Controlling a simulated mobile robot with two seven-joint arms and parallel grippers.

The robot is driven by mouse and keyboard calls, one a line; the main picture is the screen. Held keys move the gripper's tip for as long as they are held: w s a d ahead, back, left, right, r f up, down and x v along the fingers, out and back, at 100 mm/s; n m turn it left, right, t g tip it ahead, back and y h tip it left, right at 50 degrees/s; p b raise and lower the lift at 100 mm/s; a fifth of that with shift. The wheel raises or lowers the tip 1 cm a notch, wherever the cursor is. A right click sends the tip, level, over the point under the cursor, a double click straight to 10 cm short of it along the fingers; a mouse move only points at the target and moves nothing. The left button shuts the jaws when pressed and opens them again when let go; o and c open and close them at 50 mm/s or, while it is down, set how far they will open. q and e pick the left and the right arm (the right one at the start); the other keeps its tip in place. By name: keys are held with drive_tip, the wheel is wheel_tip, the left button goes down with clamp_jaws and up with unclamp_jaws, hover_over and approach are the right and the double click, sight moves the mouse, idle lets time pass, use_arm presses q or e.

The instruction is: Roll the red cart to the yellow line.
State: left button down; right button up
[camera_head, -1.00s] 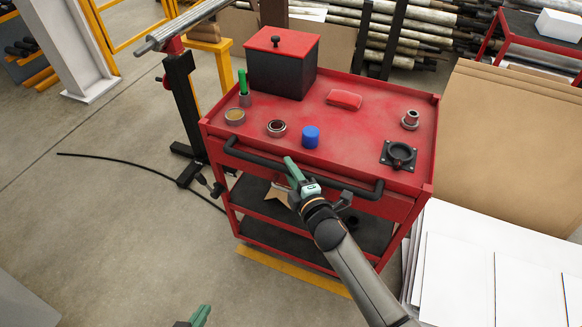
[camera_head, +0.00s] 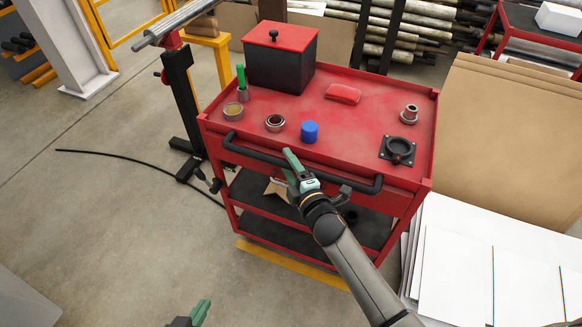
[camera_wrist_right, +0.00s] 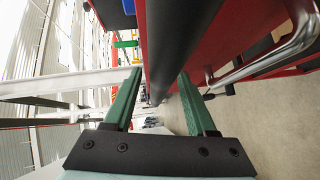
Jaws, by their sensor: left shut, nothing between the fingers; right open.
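The red cart (camera_head: 372,117) stands upright on the floor, with a black push handle (camera_head: 335,182) along its near side. The yellow line (camera_head: 290,268) shows on the floor just below the cart's near bottom edge; any part under the cart is hidden. My right gripper (camera_head: 291,166) is at the handle. In the right wrist view, its green fingers (camera_wrist_right: 160,100) are open, with the dark handle bar (camera_wrist_right: 172,45) running between them; I cannot tell whether they touch it. My left gripper (camera_head: 201,312) is shut and empty at the bottom edge, away from the cart.
The cart top carries a black box with a red lid (camera_head: 280,60), a blue cap (camera_head: 309,132), a red block (camera_head: 343,93) and several small parts. A black stand (camera_head: 180,105) is close on the left. Boards (camera_head: 480,260) lean at the right.

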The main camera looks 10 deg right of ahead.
drive_tip(key=p+v, duration=0.1)
drive_tip(key=v, duration=1.1)
drive_tip(key=shift+s, duration=0.3)
drive_tip(key=s+d+f+m+g+p, duration=0.2)
drive_tip(key=s+f+m+g+p, duration=0.1)
drive_tip(key=s+m, duration=0.4)
drive_tip(key=s+d+f+m+g+h+p, duration=0.1)
drive_tip(key=s+d+f+m+g+p, duration=0.1)
drive_tip(key=s+m, duration=0.6)
drive_tip(key=f+m+g+p, duration=0.1)
drive_tip(key=g+p, duration=0.1)
drive_tip(key=p, duration=0.1)
drive_tip(key=shift+f+m, duration=0.3)
drive_tip(key=shift+f, duration=0.1)
idle(0.7)
